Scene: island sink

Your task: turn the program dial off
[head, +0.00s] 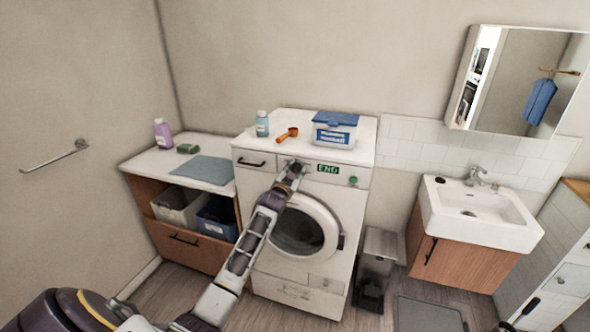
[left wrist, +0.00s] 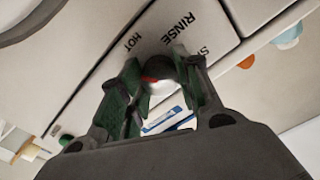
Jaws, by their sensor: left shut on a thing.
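The white washing machine (head: 262,182) stands against the back wall, its small display (head: 328,169) reading END in green. My left gripper (head: 292,167) reaches the control panel left of the display and hides the program dial in the head view. My right gripper is not in view.
A blue-lidded box (head: 335,130), an orange scoop (head: 287,134) and a teal bottle (head: 262,123) stand on the machine. The counter (head: 150,164) with a purple bottle (head: 162,133) is at left. A bin (head: 376,265) and the sink (head: 480,215) are at right.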

